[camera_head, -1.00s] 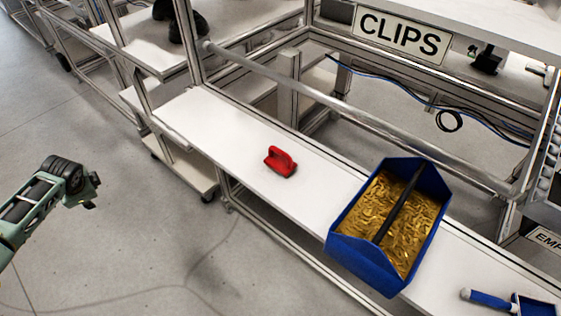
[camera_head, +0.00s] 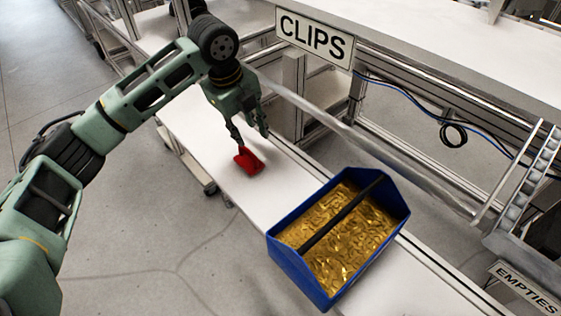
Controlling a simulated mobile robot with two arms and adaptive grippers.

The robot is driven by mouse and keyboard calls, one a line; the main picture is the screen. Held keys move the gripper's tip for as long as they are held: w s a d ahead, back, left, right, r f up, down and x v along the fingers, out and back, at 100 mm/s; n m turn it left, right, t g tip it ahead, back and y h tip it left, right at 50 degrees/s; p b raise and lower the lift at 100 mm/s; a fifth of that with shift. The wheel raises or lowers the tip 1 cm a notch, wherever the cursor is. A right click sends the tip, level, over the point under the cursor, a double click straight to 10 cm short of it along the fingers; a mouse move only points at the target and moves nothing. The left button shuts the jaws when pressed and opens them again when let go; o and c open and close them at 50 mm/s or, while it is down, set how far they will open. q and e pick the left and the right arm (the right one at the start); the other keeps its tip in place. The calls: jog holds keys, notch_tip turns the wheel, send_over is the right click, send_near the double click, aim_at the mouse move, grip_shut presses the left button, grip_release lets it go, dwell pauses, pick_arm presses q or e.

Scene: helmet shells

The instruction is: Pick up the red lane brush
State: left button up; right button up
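The red lane brush (camera_head: 249,162) lies on the white shelf (camera_head: 205,140), left of the blue bin. My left gripper (camera_head: 251,138) is just above and beside the brush, pointing down, with its fingers spread apart. One finger overlaps the near side of the brush in the picture; I cannot tell whether it touches. The brush appears to rest on the shelf. My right gripper is not in view.
A blue bin (camera_head: 293,271) full of brass-coloured clips, with a dark bar across it, stands on the shelf to the right. A metal rail (camera_head: 350,140) runs behind the shelf. A CLIPS sign (camera_head: 313,37) hangs above. An EMPTIES sign (camera_head: 526,289) is at lower right.

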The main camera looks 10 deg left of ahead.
aim_at(244, 147)
pick_arm(q)
jog(key=shift+d+f, duration=0.15)
jog(key=shift+f, duration=0.3)
jog(key=a+f, duration=0.1)
jog(key=a+f+p, duration=0.2)
jog(key=f, duration=0.1)
jog(key=shift+w, duration=0.25)
jog(key=shift+w+d+f+p, duration=0.2)
jog(key=shift+d+f, duration=0.1)
jog(key=shift+f, duration=0.3)
jog(key=shift+w+d+f+p, duration=0.1)
jog(key=shift+d+f+p, duration=0.15)
jog(key=shift+f, duration=0.35)
jog(key=shift+d+f, duration=0.15)
jog(key=shift+f, duration=0.2)
grip_shut()
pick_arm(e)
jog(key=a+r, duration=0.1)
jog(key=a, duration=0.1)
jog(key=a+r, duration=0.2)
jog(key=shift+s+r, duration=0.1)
